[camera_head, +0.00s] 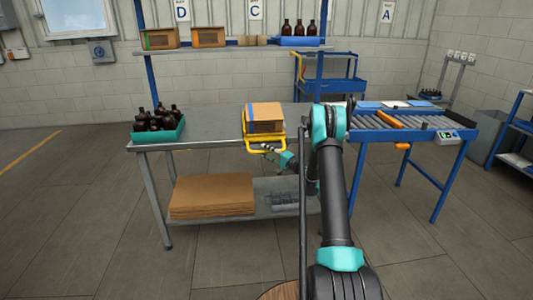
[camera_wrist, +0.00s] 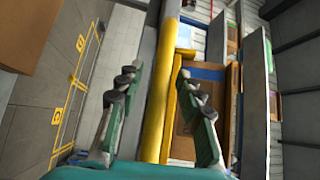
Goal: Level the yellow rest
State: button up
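The yellow rest (camera_head: 264,143) is at the front edge of the grey table, with a cardboard box (camera_head: 264,117) with a blue stripe on it. A yellow bar sticks out at the front of the rest. I cannot tell its exact tilt. My gripper (camera_head: 268,152) is at that bar, low in front of the table edge. In the wrist view the yellow bar (camera_wrist: 158,112) runs between the two spread fingers of my gripper (camera_wrist: 158,75), with gaps on both sides. The fingers are open and not closed on it.
A teal crate (camera_head: 158,136) of dark bottles stands at the table's left. Flat cardboard (camera_head: 212,194) lies on the lower shelf. A blue roller conveyor (camera_head: 395,124) is to the right. The tabletop (camera_head: 212,122) between crate and rest is clear.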

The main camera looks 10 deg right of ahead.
grip_shut()
jog(key=shift+r, duration=0.1)
dwell(0.3)
jog(key=shift+s+r+m+g+h, duration=0.2)
jog(key=shift+r+m+g+h, duration=0.3)
jog(key=shift+r+m, duration=0.45)
jog(key=shift+r, duration=0.4)
grip_release()
